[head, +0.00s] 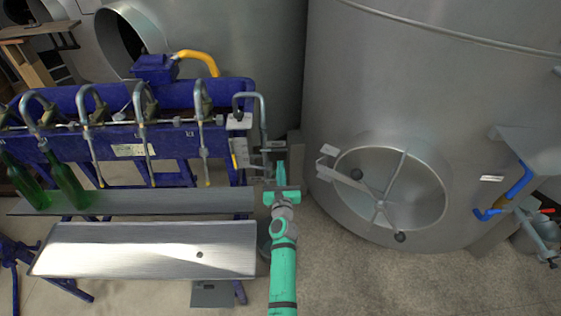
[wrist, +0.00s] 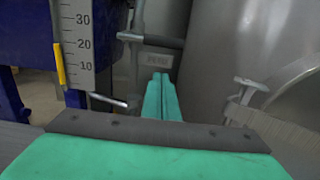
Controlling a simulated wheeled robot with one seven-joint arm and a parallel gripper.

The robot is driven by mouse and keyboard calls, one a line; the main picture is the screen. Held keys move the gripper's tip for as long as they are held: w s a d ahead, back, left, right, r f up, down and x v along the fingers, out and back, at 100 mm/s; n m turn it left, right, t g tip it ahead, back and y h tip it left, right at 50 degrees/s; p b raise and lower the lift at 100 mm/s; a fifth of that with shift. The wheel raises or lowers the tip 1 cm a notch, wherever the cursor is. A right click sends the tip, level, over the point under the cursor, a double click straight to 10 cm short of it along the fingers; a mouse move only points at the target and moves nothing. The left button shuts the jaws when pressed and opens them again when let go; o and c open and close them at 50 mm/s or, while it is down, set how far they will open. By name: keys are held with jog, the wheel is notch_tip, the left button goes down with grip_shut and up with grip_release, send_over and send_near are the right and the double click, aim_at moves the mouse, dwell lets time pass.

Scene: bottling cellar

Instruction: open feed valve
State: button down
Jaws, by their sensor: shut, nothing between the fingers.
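A small plate with lettering too blurred to read surely (wrist: 158,60) shows straight beyond my fingertips in the wrist view; it also shows in the head view (head: 276,144). A dark horizontal lever (wrist: 155,39), likely the feed valve's handle, sticks out from a grey upright pipe just above that plate. My gripper (head: 281,166) is at the right end of the blue filling machine (head: 170,97), its green fingers together and empty. In the wrist view the fingertips (wrist: 161,78) are below the lever and look apart from it. The valve body is partly hidden.
A large steel tank (head: 440,90) with a round spoked hatch (head: 420,200) is close on the right. Green bottles (head: 68,185) stand on the left shelf.

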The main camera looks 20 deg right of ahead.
jog(key=shift+w+d+r, duration=0.1)
jog(key=shift+w+r, duration=0.1)
jog(key=shift+r, duration=0.65)
jog(key=shift+w+r, duration=0.15)
jog(key=shift+r, duration=0.7)
